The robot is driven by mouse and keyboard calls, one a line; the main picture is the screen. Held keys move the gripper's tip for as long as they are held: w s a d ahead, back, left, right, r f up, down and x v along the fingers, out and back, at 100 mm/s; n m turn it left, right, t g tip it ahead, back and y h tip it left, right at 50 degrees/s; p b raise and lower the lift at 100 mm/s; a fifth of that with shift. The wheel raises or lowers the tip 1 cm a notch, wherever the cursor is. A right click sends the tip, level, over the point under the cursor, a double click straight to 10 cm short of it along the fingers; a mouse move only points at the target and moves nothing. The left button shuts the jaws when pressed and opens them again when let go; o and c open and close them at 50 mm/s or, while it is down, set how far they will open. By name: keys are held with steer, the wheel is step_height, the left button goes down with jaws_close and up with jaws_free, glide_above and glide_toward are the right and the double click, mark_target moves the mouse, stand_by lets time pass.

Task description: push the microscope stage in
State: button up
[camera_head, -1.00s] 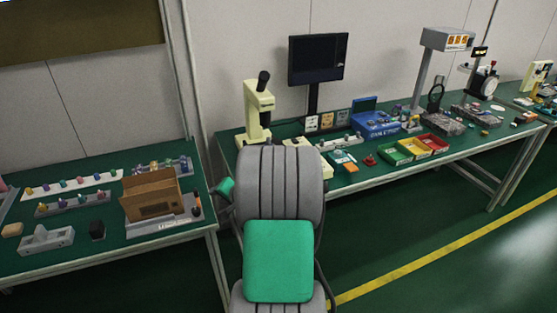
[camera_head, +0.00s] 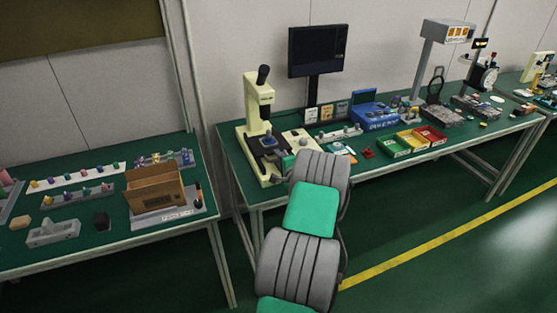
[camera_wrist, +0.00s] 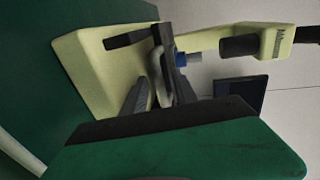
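The cream microscope (camera_head: 258,105) stands at the left end of the long bench, with a black eyepiece on top. Its dark stage (camera_head: 268,143) sits low under the head, with a bluish top. In the wrist view the stage (camera_wrist: 172,48) shows as a black plate near the blue-ringed objective, with a light grey loop handle (camera_wrist: 158,62) by it. My gripper (camera_wrist: 160,88) is at the stage's front, its two dark fingers apart with the loop between them. I cannot tell whether they touch it. In the head view my arm partly hides the fingers.
A monitor (camera_head: 317,52) stands behind the microscope. A pale box (camera_head: 300,138), blue case (camera_head: 375,115) and coloured bins (camera_head: 412,141) lie to the right. A separate table with a cardboard box (camera_head: 153,190) is at left, across a gap.

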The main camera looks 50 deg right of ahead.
jaws_close()
steer(key=shift+w, duration=0.15)
stand_by(1.2)
